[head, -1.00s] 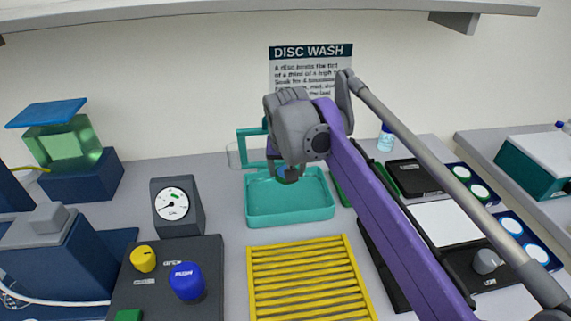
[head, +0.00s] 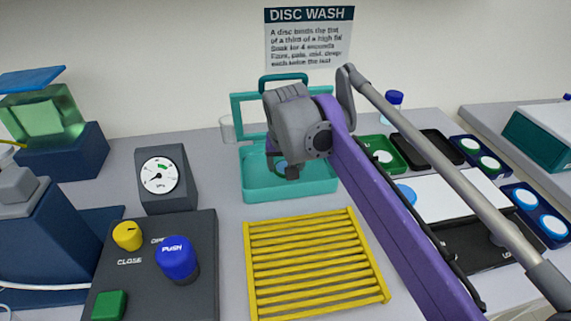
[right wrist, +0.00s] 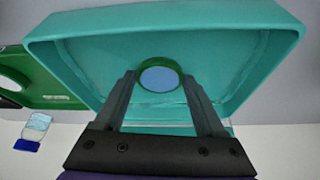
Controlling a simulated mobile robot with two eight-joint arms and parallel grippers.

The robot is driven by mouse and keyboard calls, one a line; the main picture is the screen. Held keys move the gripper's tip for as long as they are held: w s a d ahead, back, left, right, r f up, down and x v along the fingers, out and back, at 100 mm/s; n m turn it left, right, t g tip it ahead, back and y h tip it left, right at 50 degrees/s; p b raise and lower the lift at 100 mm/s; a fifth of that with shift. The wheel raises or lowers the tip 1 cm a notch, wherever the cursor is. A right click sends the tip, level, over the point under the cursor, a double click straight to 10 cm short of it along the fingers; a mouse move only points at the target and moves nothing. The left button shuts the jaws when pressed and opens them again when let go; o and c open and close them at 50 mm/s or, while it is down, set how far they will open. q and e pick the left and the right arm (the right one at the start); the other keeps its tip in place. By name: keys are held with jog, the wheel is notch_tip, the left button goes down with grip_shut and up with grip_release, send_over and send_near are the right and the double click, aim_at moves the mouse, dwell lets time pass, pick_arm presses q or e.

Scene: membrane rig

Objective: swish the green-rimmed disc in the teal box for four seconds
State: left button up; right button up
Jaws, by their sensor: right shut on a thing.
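The teal box (head: 318,185) is an open tray at the back middle of the bench, and it fills much of the right wrist view (right wrist: 215,32). The green-rimmed disc (right wrist: 160,78) has a pale blue face and sits between the tips of my right gripper (right wrist: 158,86). The gripper is shut on it. In the head view my right gripper (head: 283,168) reaches down into the box opening, and the disc is largely hidden behind it. I cannot tell whether the disc touches liquid or the box floor. My left gripper is in neither view now.
A yellow slatted rack (head: 315,265) lies in front of the box. A dial gauge (head: 160,180) and a control panel (head: 140,270) stand left. A teal frame (head: 238,103) rises behind the box. Trays, a white sheet and disc holders (head: 541,214) lie right, partly behind my arm.

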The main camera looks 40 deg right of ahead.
jog(key=shift+w+a, duration=0.3)
jog(key=shift+a, duration=0.3)
jog(key=shift+s+d, duration=0.4)
jog(key=shift+d, duration=0.3)
jog(key=shift+a, duration=0.1)
jog(key=shift+w, duration=0.1)
jog(key=shift+r, duration=0.1)
dwell(2.7)
notch_tip(320, 180, up, 8)
jog(key=p, duration=0.7)
jog(key=shift+r, duration=0.2)
jog(key=shift+f, duration=0.1)
